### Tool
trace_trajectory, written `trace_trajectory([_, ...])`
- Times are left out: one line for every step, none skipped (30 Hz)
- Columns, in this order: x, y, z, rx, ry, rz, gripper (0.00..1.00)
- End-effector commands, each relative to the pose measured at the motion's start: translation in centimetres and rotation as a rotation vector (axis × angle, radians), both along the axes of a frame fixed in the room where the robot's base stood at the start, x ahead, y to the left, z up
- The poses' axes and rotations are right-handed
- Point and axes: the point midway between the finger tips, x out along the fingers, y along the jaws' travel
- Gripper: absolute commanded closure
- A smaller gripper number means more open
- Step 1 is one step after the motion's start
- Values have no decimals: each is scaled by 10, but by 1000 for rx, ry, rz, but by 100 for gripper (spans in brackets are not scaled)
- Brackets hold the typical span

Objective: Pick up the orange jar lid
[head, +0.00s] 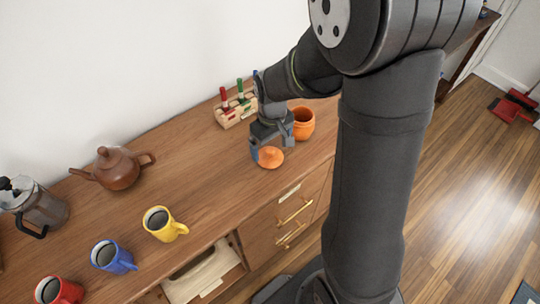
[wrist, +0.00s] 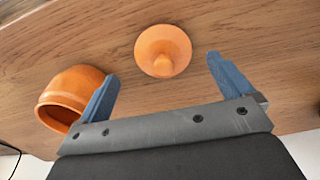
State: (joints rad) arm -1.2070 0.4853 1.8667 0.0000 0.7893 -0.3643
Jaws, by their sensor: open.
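The orange jar lid (head: 270,158) lies on the wooden cabinet top near its front edge. In the wrist view the lid (wrist: 163,50) is a round disc with a small knob, lying beyond the fingertips and between their lines. My gripper (head: 262,146) is just above and beside the lid; in the wrist view its two blue fingers (wrist: 162,68) are spread wide with nothing between them. The open orange jar (head: 303,124) stands behind and right of the gripper. In the wrist view the jar (wrist: 70,97) is close beside the left finger; I cannot tell whether they touch.
A wooden rack (head: 236,112) with colored-handled items stands behind the gripper near the wall. The top between teapot and lid is clear.

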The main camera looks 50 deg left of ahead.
Motion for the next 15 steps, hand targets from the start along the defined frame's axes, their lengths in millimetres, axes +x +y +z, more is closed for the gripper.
trace_trajectory([-2,0,-9,-4,1,1,4])
trace_trajectory([-3,1,-13,-5,2,2,4])
trace_trajectory([-4,2,-19,-4,1,1,4])
trace_trajectory([-5,2,-23,-4,1,1,4])
trace_trajectory([-5,2,-27,-5,2,0,4])
trace_trajectory([-4,2,-31,-3,1,0,4])
trace_trajectory([-4,3,-34,-3,1,0,4])
trace_trajectory([-4,2,-37,-3,2,0,4])
trace_trajectory([-4,3,-39,-2,2,0,4])
trace_trajectory([-4,3,-40,-1,1,0,4])
trace_trajectory([-4,3,-41,-1,1,0,4])
trace_trajectory([-4,3,-42,0,1,0,4])
trace_trajectory([-4,3,-42,0,1,0,4])
trace_trajectory([-4,3,-42,1,1,0,4])
trace_trajectory([-4,3,-42,1,1,0,4])
